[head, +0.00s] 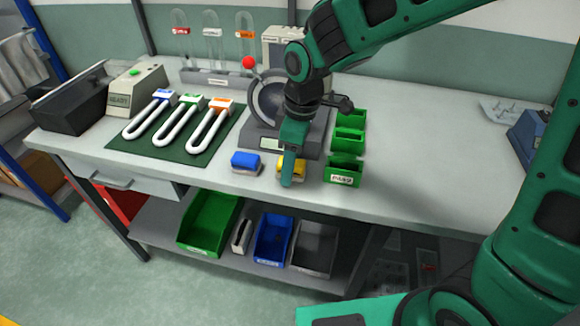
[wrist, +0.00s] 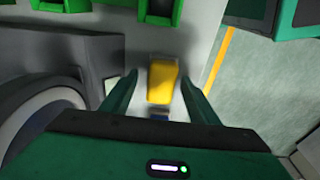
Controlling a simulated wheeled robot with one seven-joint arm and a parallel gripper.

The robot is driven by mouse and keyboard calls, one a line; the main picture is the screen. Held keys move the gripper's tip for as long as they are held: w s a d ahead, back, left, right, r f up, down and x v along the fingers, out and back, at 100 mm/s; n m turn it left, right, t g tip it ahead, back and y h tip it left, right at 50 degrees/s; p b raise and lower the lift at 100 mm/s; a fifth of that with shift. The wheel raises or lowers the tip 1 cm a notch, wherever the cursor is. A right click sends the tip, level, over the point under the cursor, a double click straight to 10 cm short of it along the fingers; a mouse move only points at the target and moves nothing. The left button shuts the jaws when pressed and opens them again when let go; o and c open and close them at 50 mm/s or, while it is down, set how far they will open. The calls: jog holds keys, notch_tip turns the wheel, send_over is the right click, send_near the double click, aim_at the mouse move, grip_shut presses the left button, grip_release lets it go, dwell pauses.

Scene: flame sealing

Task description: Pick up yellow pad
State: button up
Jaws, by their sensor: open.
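The yellow pad (head: 298,168) lies on the workbench near its front edge, partly hidden behind my gripper in the head view. In the wrist view the yellow pad (wrist: 162,82) shows between the two fingers. My gripper (head: 287,183) is above the pad and points down. In the wrist view my gripper (wrist: 160,95) is open, with one finger on each side of the pad and a gap at both sides. I cannot tell how far above the pad the fingertips are.
A blue pad (head: 246,163) lies just left of the yellow pad. Green bins (head: 342,173) stand close on the right. A grey device with a dial (head: 268,108) stands behind. The bench's front edge is near. Clear bench top (head: 430,160) lies farther right.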

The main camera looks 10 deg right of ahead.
jog(key=c, duration=1.2)
jog(key=shift+c, duration=0.2)
notch_tip(320, 180, up, 4)
jog(key=shift+r, duration=0.2)
jog(key=s+a+r, duration=0.6)
jog(key=s+a, duration=0.2)
jog(key=shift+s+r, duration=0.25)
jog(key=shift+r, duration=0.1)
jog(key=o, duration=0.4)
jog(key=shift+c, duration=1)
jog(key=shift+d+f, duration=0.1)
